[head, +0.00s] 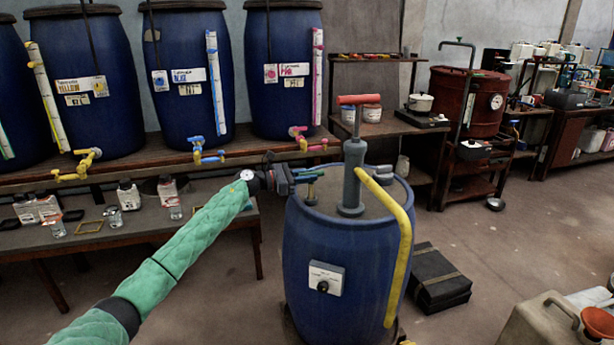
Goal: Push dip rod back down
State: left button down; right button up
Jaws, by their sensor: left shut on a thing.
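My left gripper (316,174) comes in from the left in its green-sleeved arm and is over the left rim of the blue drum (325,245). It is shut on a small grey-green upright piece, the dip rod (311,190) as far as I can tell, which stands at the left of the drum top. The fingers hide most of its upper end, and its lower part is hidden inside the drum. My right gripper is not in view.
A grey hand pump (352,170) with a red handle and a yellow hose (399,240) stands on the drum, just right of my gripper. Blue vats (185,75) line a bench behind. A black case (438,277) lies on the floor at right.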

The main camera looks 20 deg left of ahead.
aim_at(309, 188)
pick_arm(q)
jog(key=shift+f+b, duration=1.6)
jog(key=shift+f, duration=0.75)
jog(key=c, duration=1.3)
grip_release()
jog(key=shift+a, duration=0.1)
jog(key=v, duration=0.7)
jog(key=shift+s+a+b, duration=0.2)
jog(key=shift+s+b, duration=0.05)
jog(key=shift+b, duration=0.15)
